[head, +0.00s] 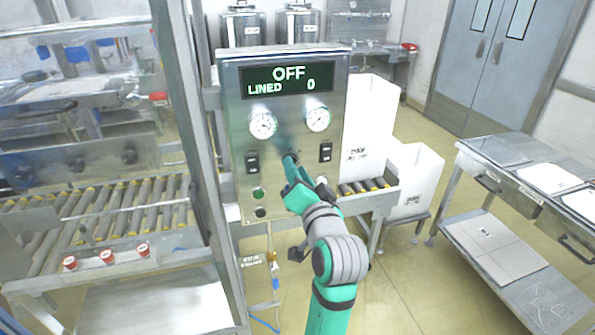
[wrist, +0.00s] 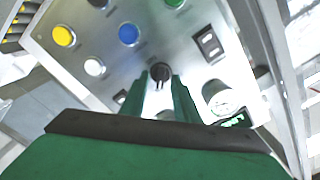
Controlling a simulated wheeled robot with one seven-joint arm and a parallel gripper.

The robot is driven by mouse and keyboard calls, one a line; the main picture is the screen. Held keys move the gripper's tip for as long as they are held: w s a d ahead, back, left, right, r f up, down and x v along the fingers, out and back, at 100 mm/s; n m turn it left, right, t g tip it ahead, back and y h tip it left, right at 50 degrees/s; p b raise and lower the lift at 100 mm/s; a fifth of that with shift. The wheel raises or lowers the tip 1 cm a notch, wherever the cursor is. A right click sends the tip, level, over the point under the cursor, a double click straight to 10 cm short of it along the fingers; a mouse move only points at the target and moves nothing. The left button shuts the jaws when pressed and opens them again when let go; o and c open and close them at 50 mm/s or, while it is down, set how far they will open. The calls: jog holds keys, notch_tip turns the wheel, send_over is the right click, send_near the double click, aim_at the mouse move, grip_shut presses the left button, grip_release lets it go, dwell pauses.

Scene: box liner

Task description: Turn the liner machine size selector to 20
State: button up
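The liner machine control panel (head: 236,130) stands upright in the head view, with a display (head: 287,79) reading OFF and LINED 0. My gripper (head: 291,160) reaches to the middle of the panel and hides most of what is there. In the wrist view a black selector knob (wrist: 160,72) sits at the fingertips of my gripper (wrist: 159,78), between the two green fingers. The fingers are apart, with what looks like a narrow gap on each side of the knob. The number the knob points to cannot be read.
Two gauges (head: 263,124) and black rocker switches (head: 252,163) flank my gripper. Yellow (wrist: 64,36), white (wrist: 95,67) and blue (wrist: 129,34) buttons show near the knob in the wrist view. A roller conveyor (head: 110,215) is left, white boxes (head: 415,175) and a metal cart (head: 480,215) right.

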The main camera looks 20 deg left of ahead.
jog(key=v, duration=1)
jog(key=shift+s+d, duration=0.2)
jog(key=shift+f, duration=0.15)
jog(key=s+d+f+m+h, duration=0.1)
jog(key=s+d+f+h, duration=0.15)
jog(key=f, duration=0.65)
jog(key=s+d+f+t+h, duration=0.15)
jog(key=s+d+f, duration=0.25)
jog(key=f, duration=0.5)
jog(key=s+d+f+m+h, duration=0.1)
jog(key=s+d+f+h, duration=0.25)
jog(key=f, duration=0.55)
jog(key=s+d+f+n, duration=0.1)
jog(key=s+f, duration=0.1)
jog(key=s, duration=0.6)
jog(key=s+d+f+n+h, duration=0.1)
jog(key=s+f+n, duration=0.1)
jog(key=s, duration=0.7)
jog(key=s+d+f+n+g+h, duration=0.1)
jog(key=s+f, duration=0.2)
jog(key=s, duration=0.6)
jog(key=shift+f, duration=0.2)
jog(key=shift+h, duration=0.25)
